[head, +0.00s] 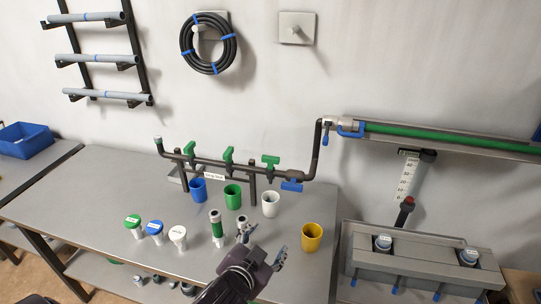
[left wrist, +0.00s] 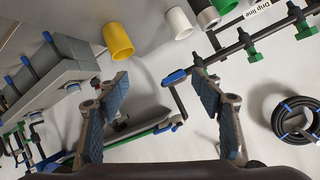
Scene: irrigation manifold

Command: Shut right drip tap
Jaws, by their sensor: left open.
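The right drip tap (head: 270,161) has a green handle and sits on the dark manifold pipe (head: 205,162), nearest the pipe's right end. Its handle looks wide across the top, unlike the middle tap (head: 228,155) and left tap (head: 189,147), which look narrower. My left gripper (head: 262,244) is over the bench front, below and apart from the tap. In the left wrist view its jaws (left wrist: 160,78) are open and nothing is between them. There, the right finger seems to hide the right tap's handle. My right gripper is in neither view.
Blue (head: 198,190), green (head: 233,196), white (head: 269,204) and yellow (head: 312,237) cups stand around the manifold. A blue-handled valve (head: 292,185) is just right of the tap. Capped bottles (head: 154,230) stand left of my arm. A grey trough unit (head: 420,262) stands at right.

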